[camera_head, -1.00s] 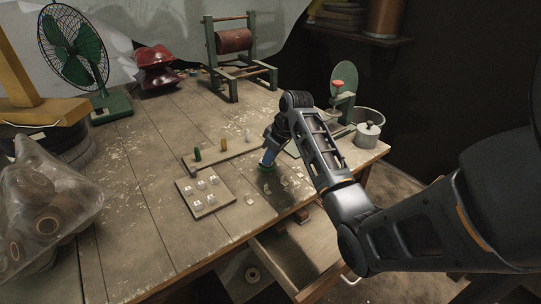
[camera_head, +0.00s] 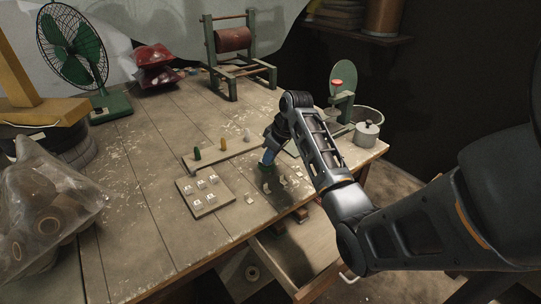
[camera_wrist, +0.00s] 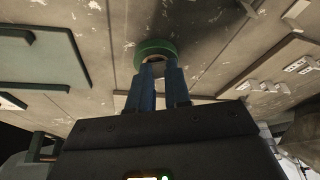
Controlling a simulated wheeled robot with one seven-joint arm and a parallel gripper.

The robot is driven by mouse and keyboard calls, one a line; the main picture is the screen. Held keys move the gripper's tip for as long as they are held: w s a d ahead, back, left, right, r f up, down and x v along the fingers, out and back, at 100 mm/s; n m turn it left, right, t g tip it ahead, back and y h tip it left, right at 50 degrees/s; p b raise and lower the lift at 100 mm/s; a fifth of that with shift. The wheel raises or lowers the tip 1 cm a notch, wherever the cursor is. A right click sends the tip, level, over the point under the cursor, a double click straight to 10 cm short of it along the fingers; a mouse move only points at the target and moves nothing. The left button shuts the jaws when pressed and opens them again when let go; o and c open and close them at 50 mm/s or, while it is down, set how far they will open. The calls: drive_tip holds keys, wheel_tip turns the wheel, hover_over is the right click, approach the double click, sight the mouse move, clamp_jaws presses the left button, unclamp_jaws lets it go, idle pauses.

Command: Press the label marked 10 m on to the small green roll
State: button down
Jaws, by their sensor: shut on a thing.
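My gripper (camera_head: 267,162) has blue fingers and points down over the bench, right of the label board. In the wrist view my gripper (camera_wrist: 163,72) is shut on the small green roll (camera_wrist: 154,46), a green ring with a paler core at the fingertips. In the head view the roll (camera_head: 264,165) is a small green patch at the fingertips, mostly hidden. Whether it touches the bench is unclear. The label board (camera_head: 218,202) carries several small white labels (camera_head: 199,184). Their print is too small to read, so I cannot tell which is 10 m.
Loose pale pieces (camera_head: 249,199) lie nearby. A lidded metal pot (camera_head: 367,133) stands at the right edge. An open drawer (camera_head: 305,254) juts out in front.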

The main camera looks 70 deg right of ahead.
drive_tip(key=shift+f, duration=0.45)
idle(2.3)
drive_tip(key=c, duration=1)
unclamp_jaws()
drive_tip(key=shift+o, duration=0.4)
drive_tip(key=o, duration=0.3)
drive_tip(key=shift+r+p, duration=0.25)
drive_tip(key=shift+p, duration=0.1)
drive_tip(key=shift+r+p, duration=2.75)
drive_tip(key=shift+r, duration=0.15)
